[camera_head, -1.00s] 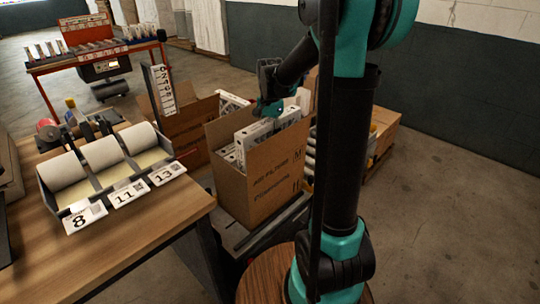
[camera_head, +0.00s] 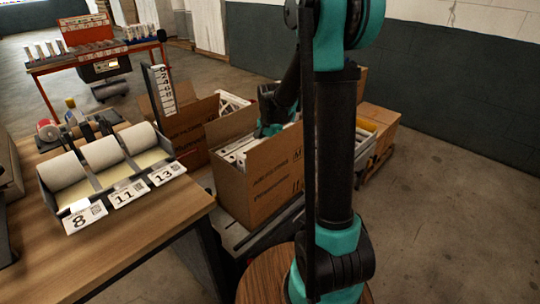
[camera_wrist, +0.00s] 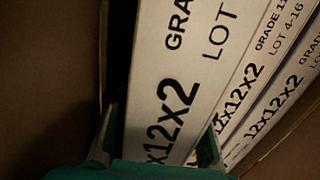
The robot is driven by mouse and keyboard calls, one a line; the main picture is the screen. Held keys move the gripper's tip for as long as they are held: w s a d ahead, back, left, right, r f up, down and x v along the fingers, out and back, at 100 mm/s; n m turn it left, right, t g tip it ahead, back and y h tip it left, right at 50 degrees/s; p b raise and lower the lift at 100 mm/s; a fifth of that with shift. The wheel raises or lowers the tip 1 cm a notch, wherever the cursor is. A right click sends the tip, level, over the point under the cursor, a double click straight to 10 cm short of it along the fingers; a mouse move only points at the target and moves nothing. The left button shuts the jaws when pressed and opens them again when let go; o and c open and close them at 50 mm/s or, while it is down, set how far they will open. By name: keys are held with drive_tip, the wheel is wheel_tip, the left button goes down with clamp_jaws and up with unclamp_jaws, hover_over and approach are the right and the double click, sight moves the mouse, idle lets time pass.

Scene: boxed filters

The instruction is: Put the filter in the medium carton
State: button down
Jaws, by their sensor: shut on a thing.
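The medium carton (camera_head: 275,178) is an open brown box marked "M" in the head view, standing between the wooden table and my arm. My gripper (camera_head: 268,128) points down into its open top, with the fingertips hidden. In the wrist view my gripper (camera_wrist: 155,150) is shut on a white boxed filter (camera_wrist: 180,80) printed "x12x2", with one finger on each side. The held filter stands inside the carton, beside other white filters (camera_wrist: 258,105) to its right. Its lower end is hidden, so I cannot tell whether it touches the bottom.
Another open brown carton (camera_head: 185,128) stands behind and left. The wooden table (camera_head: 150,230) carries label rolls with cards 8, 11 and 13. More boxes (camera_head: 378,125) are at the right behind my arm. In the wrist view, a dark gap lies left of the held filter.

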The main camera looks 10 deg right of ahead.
drive_tip(key=shift+f, duration=0.55)
drive_tip(key=c, duration=1.3)
unclamp_jaws()
drive_tip(key=shift+o, duration=0.2)
drive_tip(key=shift+r, duration=0.1)
wheel_tip(320, 180, up, 13)
drive_tip(key=shift+r, duration=0.1)
